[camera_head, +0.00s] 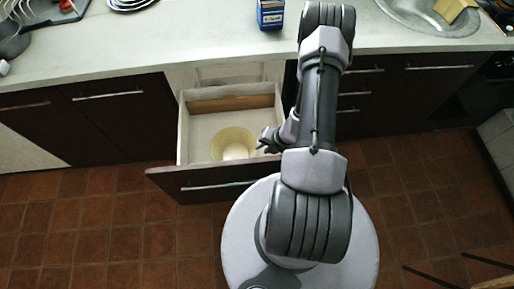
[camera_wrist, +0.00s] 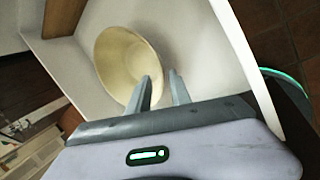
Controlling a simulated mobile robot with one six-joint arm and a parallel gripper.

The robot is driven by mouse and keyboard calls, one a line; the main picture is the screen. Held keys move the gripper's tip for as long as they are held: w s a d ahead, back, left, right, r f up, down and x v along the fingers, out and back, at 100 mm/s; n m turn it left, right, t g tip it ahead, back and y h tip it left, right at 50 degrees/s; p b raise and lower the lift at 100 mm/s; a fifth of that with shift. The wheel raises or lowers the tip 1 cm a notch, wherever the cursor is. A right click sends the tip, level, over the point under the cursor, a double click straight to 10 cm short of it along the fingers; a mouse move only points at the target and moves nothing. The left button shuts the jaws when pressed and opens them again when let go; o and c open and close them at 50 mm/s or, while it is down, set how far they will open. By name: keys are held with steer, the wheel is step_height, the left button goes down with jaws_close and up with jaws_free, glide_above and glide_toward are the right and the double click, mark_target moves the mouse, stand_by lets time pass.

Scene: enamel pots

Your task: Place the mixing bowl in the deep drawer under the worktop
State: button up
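The cream mixing bowl (camera_head: 233,136) is inside the open deep drawer (camera_head: 183,135) under the worktop. It appears upright on the drawer's pale floor, towards the front. My gripper (camera_head: 263,141) is at the bowl's right side, low over the drawer. In the wrist view the two fingers (camera_wrist: 160,80) are apart, with a clear gap between them. The left finger overlaps the bowl's rim side and the right finger is outside the bowl (camera_wrist: 118,58). I cannot tell whether a finger touches the bowl. Part of the bowl's near side is hidden behind the left finger.
The drawer's dark front panel (camera_head: 205,185) stands out into the room. The worktop (camera_head: 190,40) above holds a blue box (camera_head: 270,14), stacked plates (camera_head: 130,3) and a dark pan (camera_head: 12,40). A sink (camera_head: 425,15) is at right. Tiled floor is clear at left.

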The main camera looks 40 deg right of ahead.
steer(key=w+a+r+n+t, duration=0.1)
steer(key=w+r+n, duration=0.3)
steer(key=r, duration=0.3)
steer(key=w+a+r+n, duration=0.1)
steer(key=w+r+n, duration=0.2)
steer(key=r, duration=0.4)
steer(key=w+a+r+n+y, duration=0.1)
steer(key=w+a+r+n, duration=0.1)
steer(key=a+r+n, duration=0.55)
steer(key=w+a+r+n+y, duration=0.25)
steer(key=r+n, duration=0.25)
steer(key=r, duration=0.5)
steer(key=s+a+r+n+g, duration=0.1)
steer(key=s+a+r+n, duration=0.7)
steer(key=a+r+n, duration=0.4)
steer(key=s+r+n+t+h, duration=0.1)
steer(key=s+r+n+h, duration=0.2)
steer(key=s+n, duration=0.7)
step_height(320, 180, up, 2)
steer(key=shift+s+d+r+n+h, duration=0.3)
steer(key=shift+d+n+h, duration=0.1)
steer(key=shift+n, duration=0.45)
